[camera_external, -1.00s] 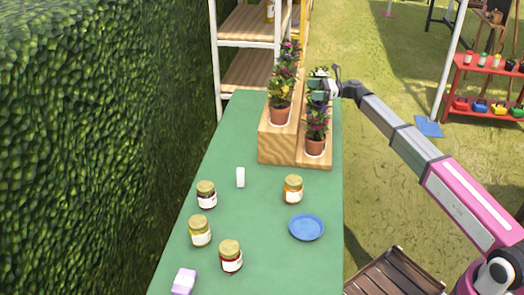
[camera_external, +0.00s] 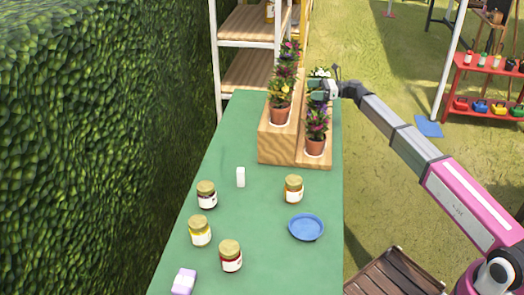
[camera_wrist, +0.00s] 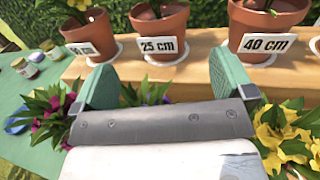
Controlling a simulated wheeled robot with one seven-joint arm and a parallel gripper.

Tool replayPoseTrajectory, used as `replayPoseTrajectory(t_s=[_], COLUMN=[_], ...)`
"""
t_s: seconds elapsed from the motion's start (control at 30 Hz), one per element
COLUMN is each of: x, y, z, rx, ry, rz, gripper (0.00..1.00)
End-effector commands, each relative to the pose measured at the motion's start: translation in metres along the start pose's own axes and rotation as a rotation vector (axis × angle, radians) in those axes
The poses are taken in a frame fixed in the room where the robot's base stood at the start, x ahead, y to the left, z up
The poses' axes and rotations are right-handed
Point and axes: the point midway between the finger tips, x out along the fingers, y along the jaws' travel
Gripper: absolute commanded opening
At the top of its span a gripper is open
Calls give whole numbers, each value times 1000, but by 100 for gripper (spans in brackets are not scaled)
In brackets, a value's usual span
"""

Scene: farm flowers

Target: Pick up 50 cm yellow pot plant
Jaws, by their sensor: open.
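My gripper (camera_wrist: 165,82) is open and empty, its two green fingers apart, facing a wooden step with labelled terracotta pots. Between and beyond the fingers is the "25 cm" pot (camera_wrist: 160,27); the "40 cm" pot (camera_wrist: 265,22) is to the right. A pot with a small, hard-to-read label (camera_wrist: 92,35) is at left, with a yellow flower above it. A yellow-flowered plant (camera_wrist: 275,135) is at the lower right of the wrist view, its pot and label hidden. In the external view my gripper (camera_external: 317,90) is among the plants on the front step. I cannot tell which pot is 50 cm.
The wooden step stand (camera_external: 280,147) is at the far end of the green table (camera_external: 262,230). Several jars, a blue dish (camera_external: 306,227) and small blocks are on the near part. A hedge (camera_external: 90,150) borders the left; a shelf (camera_external: 250,68) stands behind.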

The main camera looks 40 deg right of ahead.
Motion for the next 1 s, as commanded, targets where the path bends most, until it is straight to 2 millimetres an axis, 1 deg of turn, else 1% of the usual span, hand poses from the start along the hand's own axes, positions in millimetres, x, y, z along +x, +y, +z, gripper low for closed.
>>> replayPoseTrajectory(t_s=[0.2,0.27,0.37,0.4,0.5,0.6,0.63,0.73,0.87,1.0], x=[0,2,11,16,27,35,36,43,56,78], y=[0,7,41,59,101,129,133,140,137,137], z=[0,1,4,5,8,10,11,12,11,10], rx=[0,0,0,0,0,0,-1,-1,0,0], ry=[0,2,13,18,34,44,47,51,51,51], rz=[0,1,4,4,3,2,1,1,1,2], gripper=[100,100,100,100,100,100,100,100,100,100])
